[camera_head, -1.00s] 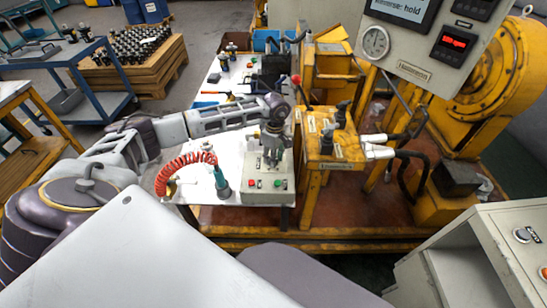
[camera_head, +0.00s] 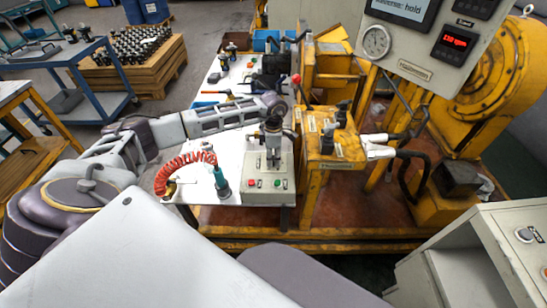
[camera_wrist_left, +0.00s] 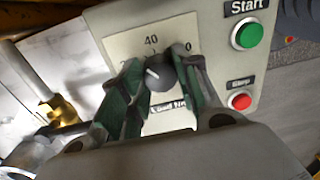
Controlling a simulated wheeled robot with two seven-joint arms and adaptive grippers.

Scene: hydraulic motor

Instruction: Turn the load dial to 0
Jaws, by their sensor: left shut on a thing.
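The load dial (camera_wrist_left: 160,73) is a dark round knob with a white pointer mark, on a pale plate on the control box (camera_head: 268,190). In the left wrist view the plate reads 40 at the top, a number ending in 0 at the right and a partly hidden number at the left. The white mark is on the knob's left side. My left gripper (camera_wrist_left: 157,85) has its green-padded fingers on both sides of the knob, shut on it. In the head view my left gripper (camera_head: 273,160) points down at the box, hiding the dial.
A green Start button (camera_wrist_left: 247,34) and a red button (camera_wrist_left: 240,101) sit right of the dial. A teal tool with a red coiled hose (camera_head: 221,180) stands left of the box. The yellow machine (camera_head: 330,148) is close on the right.

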